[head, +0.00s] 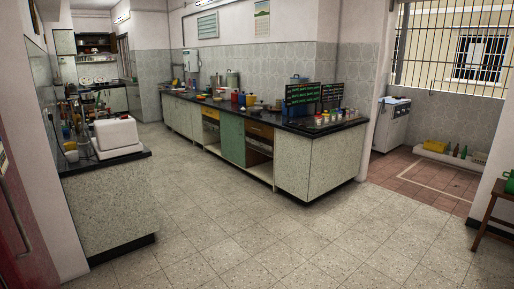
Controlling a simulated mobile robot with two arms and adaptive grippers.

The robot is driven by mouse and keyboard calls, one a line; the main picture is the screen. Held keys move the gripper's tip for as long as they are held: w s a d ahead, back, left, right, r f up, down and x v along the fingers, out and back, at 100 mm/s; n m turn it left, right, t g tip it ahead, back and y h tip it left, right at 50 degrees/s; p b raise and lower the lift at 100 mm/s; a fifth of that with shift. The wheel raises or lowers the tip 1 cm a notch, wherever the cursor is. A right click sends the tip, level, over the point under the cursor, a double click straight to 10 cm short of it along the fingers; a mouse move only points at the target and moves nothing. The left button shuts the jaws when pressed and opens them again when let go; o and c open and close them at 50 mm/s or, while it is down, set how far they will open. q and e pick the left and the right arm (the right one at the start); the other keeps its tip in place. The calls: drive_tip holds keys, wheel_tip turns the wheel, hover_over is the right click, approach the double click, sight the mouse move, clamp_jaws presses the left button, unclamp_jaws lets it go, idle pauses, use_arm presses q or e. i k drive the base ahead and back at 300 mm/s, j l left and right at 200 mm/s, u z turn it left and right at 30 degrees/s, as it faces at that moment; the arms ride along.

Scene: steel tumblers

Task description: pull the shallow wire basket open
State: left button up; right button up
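No shallow wire basket can be made out in the head view. The long island counter (312,166) has speckled grey panels, a green door (231,138) and a wooden drawer front (260,131). Below that drawer front is a dark open bay (258,152). Another dark opening (211,131) lies farther left along the same side. What is inside these openings is too small and dark to tell. Neither of my grippers is in view.
Bare tiled floor (240,235) fills the foreground. A side counter (110,205) with a white appliance (116,135) stands at left. Dark racks (302,95), pots and small jars stand on the island. At right are a wooden stool (490,215) and a white machine (391,125).

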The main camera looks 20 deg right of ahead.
sight(269, 148)
drive_tip(key=i+z, duration=0.1)
drive_tip(key=z, duration=0.45)
drive_tip(key=i, duration=4.15)
drive_tip(key=i+u, duration=0.1)
drive_tip(key=i, duration=0.5)
drive_tip(key=i+l, duration=0.1)
drive_tip(key=i, duration=0.5)
drive_tip(key=i+l+u, duration=0.15)
drive_tip(key=i, duration=0.5)
drive_tip(key=i+l+u, duration=0.1)
drive_tip(key=i, duration=0.5)
